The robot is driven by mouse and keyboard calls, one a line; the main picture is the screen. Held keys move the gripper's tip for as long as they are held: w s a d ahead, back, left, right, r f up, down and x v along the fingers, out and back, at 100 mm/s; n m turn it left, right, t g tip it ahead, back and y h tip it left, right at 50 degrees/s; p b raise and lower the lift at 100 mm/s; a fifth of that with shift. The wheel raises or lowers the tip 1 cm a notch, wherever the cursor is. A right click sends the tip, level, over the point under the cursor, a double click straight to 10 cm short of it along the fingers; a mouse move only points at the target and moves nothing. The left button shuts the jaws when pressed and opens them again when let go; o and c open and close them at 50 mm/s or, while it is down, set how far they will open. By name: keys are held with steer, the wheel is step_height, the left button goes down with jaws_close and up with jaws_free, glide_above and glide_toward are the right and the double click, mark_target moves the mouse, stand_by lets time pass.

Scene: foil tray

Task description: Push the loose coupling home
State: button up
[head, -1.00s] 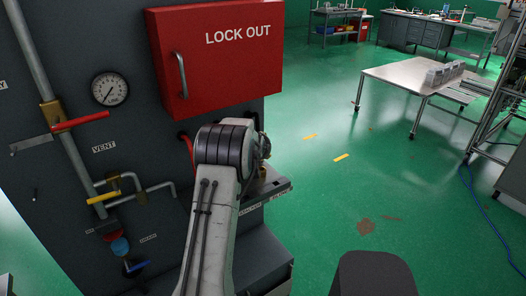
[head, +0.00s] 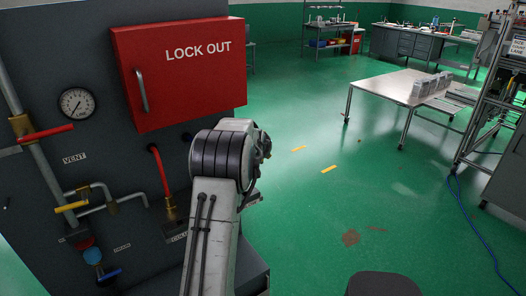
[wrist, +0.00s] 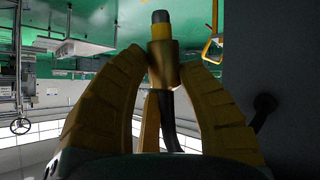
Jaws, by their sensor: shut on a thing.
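In the wrist view my gripper (wrist: 163,60) is shut on a brass coupling (wrist: 163,72) between its two yellow fingers. The coupling has a yellow band and a grey tip that points away from me, with nothing visible around the tip. A black hose (wrist: 167,115) runs from its near end back between the fingers. In the head view my arm hides the gripper and the held coupling. A red hose (head: 160,172) comes out of the panel and ends in another brass coupling (head: 170,210) at the ledge, left of my arm. No empty socket can be made out.
The dark panel (head: 60,145) carries a red lock-out box (head: 185,85), a gauge (head: 76,103) and pipes with red, yellow and blue valve handles at the left. A metal table (head: 390,88) stands farther right. The green floor between is open.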

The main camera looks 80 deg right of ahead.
steer(key=shift+s+r, duration=0.25)
steer(key=shift+r, duration=0.4)
steer(key=shift+r+p, duration=1.4)
steer(key=shift+r, duration=0.7)
